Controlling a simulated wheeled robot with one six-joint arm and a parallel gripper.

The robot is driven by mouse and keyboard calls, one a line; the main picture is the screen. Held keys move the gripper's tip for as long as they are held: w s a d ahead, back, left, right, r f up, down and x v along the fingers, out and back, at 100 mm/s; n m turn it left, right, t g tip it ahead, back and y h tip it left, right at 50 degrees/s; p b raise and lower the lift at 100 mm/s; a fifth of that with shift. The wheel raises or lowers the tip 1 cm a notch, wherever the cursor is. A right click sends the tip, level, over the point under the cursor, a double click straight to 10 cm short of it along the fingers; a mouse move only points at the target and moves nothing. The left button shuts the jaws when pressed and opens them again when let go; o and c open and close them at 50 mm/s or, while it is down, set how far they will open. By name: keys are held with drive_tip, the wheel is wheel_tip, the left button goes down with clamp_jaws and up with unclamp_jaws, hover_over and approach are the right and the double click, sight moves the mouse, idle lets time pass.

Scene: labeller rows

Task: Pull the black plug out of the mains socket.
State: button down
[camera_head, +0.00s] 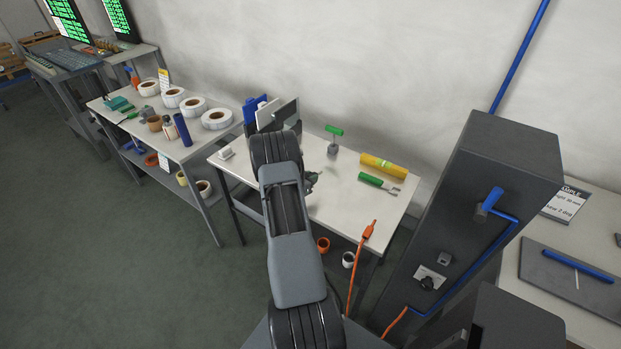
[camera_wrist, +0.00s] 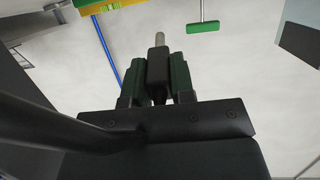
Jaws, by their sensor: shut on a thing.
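The mains socket (camera_head: 434,271) is a pale plate low on the front of a dark grey cabinet. In the wrist view my gripper (camera_wrist: 157,80) is shut on a black piece (camera_wrist: 158,66) with a grey metal tip pointing away from the wrist. What this piece is I cannot tell for sure. The socket is not visible in the wrist view.
The cabinet (camera_head: 503,160) stands right of the white table (camera_head: 340,205), with a blue lever (camera_head: 490,199) and pipe on it. An orange connector (camera_head: 369,230) with its cable hangs at the table's edge.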

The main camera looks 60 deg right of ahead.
sight(310, 197)
drive_tip(key=shift+f+b, duration=3.2)
drive_tip(key=shift+f, duration=0.5)
drive_tip(key=c, duration=0.9)
unclamp_jaws()
drive_tip(key=b+v, duration=0.1)
drive_tip(key=v, duration=1.2)
drive_tip(key=shift+a+r, duration=0.15)
drive_tip(key=shift+a, duration=0.25)
